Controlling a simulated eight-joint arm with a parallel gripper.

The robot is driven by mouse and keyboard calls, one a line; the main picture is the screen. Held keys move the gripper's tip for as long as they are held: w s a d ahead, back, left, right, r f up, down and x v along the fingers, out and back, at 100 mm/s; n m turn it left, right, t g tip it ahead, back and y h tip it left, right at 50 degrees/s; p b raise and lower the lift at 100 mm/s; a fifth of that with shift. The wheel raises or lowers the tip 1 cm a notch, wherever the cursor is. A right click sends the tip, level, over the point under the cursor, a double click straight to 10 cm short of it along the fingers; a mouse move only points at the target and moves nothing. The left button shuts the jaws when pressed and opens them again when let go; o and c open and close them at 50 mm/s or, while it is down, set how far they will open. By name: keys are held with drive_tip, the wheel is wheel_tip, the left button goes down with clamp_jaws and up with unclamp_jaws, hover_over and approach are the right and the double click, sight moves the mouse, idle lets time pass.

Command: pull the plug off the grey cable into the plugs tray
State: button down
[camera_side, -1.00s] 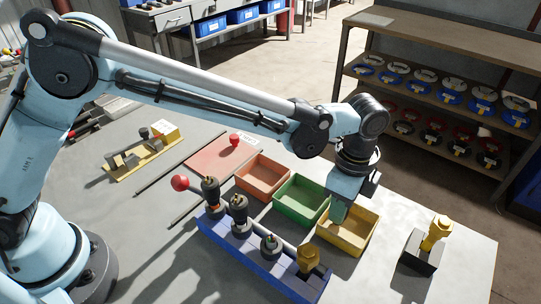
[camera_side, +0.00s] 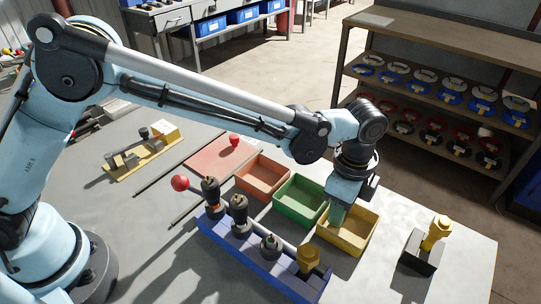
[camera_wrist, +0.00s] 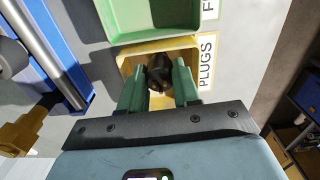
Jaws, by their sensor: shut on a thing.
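The yellow tray (camera_side: 352,240), with a PLUGS label beside it in the wrist view (camera_wrist: 190,50), stands at the right end of a row of trays. My gripper (camera_side: 337,217) is over this tray with its fingers pointing down. In the wrist view my gripper (camera_wrist: 157,84) has its two green fingers closed on a dark plug (camera_wrist: 158,70), which is over the yellow tray. Whether the plug touches the tray floor cannot be told. In the side view the fingers and tray hide the plug. I cannot make out the grey cable with certainty.
The green tray (camera_side: 300,200) and the orange tray (camera_side: 262,176) stand left of the yellow one. A black block with a yellow fitting (camera_side: 434,236) stands at the right. Table between is clear.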

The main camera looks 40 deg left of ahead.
drive_tip(key=shift+f, duration=0.6)
idle(0.4)
drive_tip(key=c, duration=0.7)
unclamp_jaws()
drive_tip(key=shift+c, duration=0.2)
drive_tip(key=shift+r, duration=0.15)
drive_tip(key=shift+r, duration=3.4)
drive_tip(key=shift+a, duration=0.1)
